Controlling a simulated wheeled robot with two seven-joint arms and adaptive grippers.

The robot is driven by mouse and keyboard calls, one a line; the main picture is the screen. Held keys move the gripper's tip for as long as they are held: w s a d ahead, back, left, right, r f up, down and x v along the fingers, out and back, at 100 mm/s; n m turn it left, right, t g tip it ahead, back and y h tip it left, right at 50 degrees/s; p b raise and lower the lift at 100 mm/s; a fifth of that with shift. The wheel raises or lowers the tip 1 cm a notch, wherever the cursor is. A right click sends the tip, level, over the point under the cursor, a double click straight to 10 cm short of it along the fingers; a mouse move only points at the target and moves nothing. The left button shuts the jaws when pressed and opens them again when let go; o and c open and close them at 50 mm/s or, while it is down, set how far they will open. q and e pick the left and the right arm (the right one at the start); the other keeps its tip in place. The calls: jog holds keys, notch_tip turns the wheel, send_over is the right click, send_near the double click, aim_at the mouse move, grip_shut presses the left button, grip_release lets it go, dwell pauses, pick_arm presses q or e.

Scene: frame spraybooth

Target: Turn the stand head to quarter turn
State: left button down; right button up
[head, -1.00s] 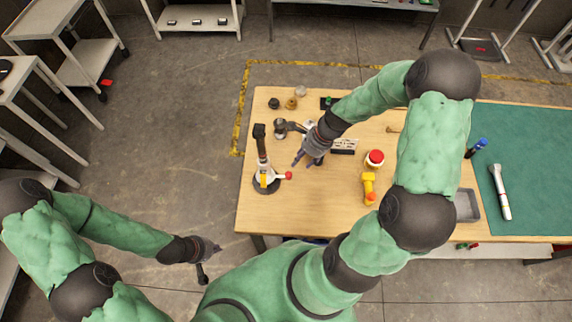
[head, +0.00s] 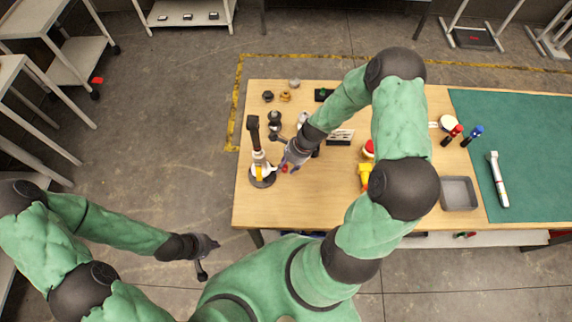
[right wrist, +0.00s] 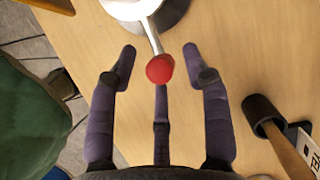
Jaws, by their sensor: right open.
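The stand (head: 258,160) is near the table's left end, with a round dark base, a white post, a yellow mark and a dark upper part. Its lever ends in a red knob (right wrist: 160,68). My right gripper (head: 284,165) is low over the table just right of the stand. In the right wrist view its fingers are open, with the knob between the two outer fingertips; I cannot tell whether they touch it. The stand's white part (right wrist: 125,8) is cut off at the top of that view. My left gripper (head: 209,256) hangs left of the table, away from the stand.
Behind my right gripper stands a dark-jointed device (head: 274,120); small brass and dark parts lie at the back. A labelled block (head: 340,137) and a yellow tool (head: 364,176) are to the right. A grey tray (head: 459,193) and green mat (head: 520,140) lie farther right.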

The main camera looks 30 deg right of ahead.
jog(key=shift+d, duration=0.1)
grip_shut()
jog(key=shift+w+r, duration=0.1)
jog(key=shift+w, duration=0.05)
